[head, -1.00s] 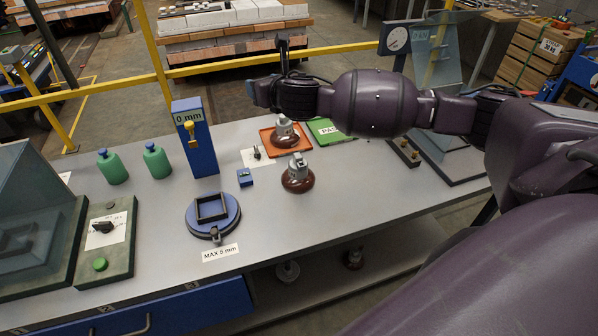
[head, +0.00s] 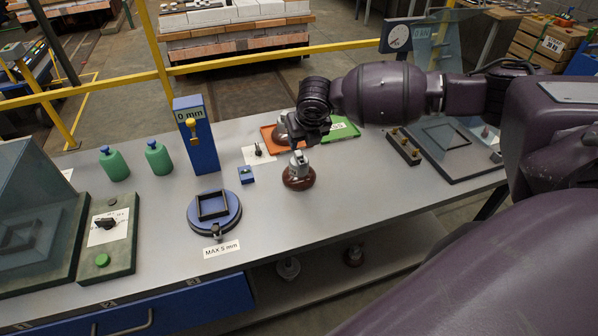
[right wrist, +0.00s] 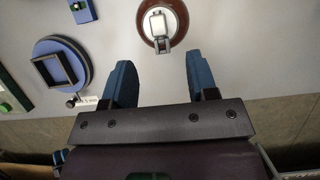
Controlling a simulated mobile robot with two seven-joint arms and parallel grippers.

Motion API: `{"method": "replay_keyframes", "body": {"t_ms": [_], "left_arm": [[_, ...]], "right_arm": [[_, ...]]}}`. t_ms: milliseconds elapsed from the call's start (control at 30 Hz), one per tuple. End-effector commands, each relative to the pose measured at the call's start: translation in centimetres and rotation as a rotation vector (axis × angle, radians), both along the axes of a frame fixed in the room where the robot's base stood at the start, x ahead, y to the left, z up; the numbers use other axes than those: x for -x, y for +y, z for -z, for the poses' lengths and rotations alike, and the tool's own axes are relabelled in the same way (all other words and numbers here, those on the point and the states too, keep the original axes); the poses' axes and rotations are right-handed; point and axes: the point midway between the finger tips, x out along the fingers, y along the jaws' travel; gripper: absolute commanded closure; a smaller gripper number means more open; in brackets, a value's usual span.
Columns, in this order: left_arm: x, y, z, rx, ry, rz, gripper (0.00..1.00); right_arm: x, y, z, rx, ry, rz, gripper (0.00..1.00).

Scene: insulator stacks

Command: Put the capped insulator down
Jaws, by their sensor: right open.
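A capped insulator, a brown disc with a grey metal cap (head: 298,177), stands upright on the grey bench near its middle. It also shows at the top of the right wrist view (right wrist: 175,14). A second insulator (head: 281,131) sits on the orange tray (head: 267,136) and is partly hidden by my right gripper. My right gripper (head: 303,143) is just behind and above the nearer insulator in the head view. In the right wrist view its two blue fingers (right wrist: 160,75) are spread and empty, with the insulator beyond their tips. My left gripper is not in view.
Left of the insulator are a round blue fixture (head: 232,217), a small blue block (head: 246,175) and a tall blue gauge (head: 196,140). A green pad (head: 345,128) and a peg block (head: 404,146) lie to the right. The bench's front right is clear.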

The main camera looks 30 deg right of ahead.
Motion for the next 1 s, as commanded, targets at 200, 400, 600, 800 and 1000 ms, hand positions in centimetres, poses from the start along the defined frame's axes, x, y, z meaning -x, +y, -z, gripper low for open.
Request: {"method": "replay_keyframes", "body": {"t_ms": [200,400,600,800,1000], "left_arm": [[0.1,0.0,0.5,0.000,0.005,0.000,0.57],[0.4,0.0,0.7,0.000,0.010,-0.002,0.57],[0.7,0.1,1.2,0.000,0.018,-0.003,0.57],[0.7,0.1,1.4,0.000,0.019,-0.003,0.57],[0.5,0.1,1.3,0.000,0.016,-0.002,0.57]], "right_arm": [[-1.0,-0.2,2.7,0.000,0.001,0.000,0.47],[-1.4,-0.3,3.6,-0.001,-0.001,0.000,0.47],[-2.4,-0.4,6.2,-0.001,-0.001,0.000,0.47],[-3.1,-0.6,7.7,0.000,-0.002,-0.001,0.47],[-3.2,-0.6,7.8,0.000,-0.003,-0.001,0.47]]}}
